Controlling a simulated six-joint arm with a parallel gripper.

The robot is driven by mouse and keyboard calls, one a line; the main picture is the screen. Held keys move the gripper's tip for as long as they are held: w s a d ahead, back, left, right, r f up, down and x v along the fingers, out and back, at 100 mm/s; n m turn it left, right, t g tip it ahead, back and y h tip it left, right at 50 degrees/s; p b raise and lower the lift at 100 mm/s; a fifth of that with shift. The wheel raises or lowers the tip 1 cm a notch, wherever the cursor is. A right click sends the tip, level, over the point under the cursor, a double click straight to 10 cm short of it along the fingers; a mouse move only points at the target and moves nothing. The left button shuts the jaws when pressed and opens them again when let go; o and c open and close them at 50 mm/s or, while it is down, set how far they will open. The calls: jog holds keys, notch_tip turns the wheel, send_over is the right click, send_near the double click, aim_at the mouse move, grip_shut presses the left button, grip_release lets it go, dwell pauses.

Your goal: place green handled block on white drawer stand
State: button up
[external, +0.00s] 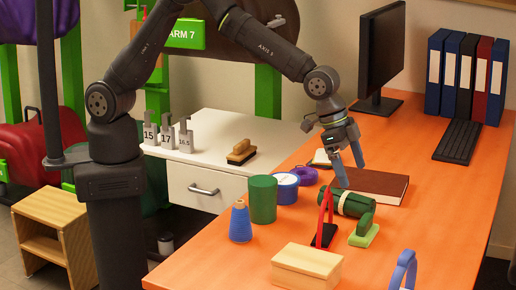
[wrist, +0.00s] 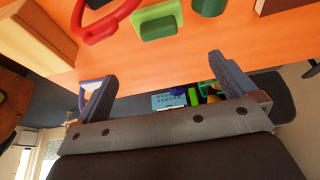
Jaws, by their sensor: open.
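The green handled block (external: 364,234) has a light green base and a darker green handle. It stands on the orange table, right of a red loop on a dark base. It also shows at the top of the wrist view (wrist: 157,22), beyond my fingertips. My gripper (external: 349,168) is open and empty, above the table near the brown book and dark green roll, apart from the block. Its two fingers spread wide in the wrist view (wrist: 163,80).
On the stand are a tan-and-black handled block (external: 241,152) and numbered pieces (external: 168,135). Near the green block are the red loop (external: 324,218), dark green roll (external: 350,201), wooden box (external: 307,266) and blue arch (external: 403,270).

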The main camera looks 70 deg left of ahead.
aim_at(366, 218)
jog(key=x, duration=1)
jog(key=shift+x, duration=2.8)
jog(key=shift+s+a+f, duration=0.1)
jog(key=shift+s+a, duration=0.05)
jog(key=c, duration=0.8)
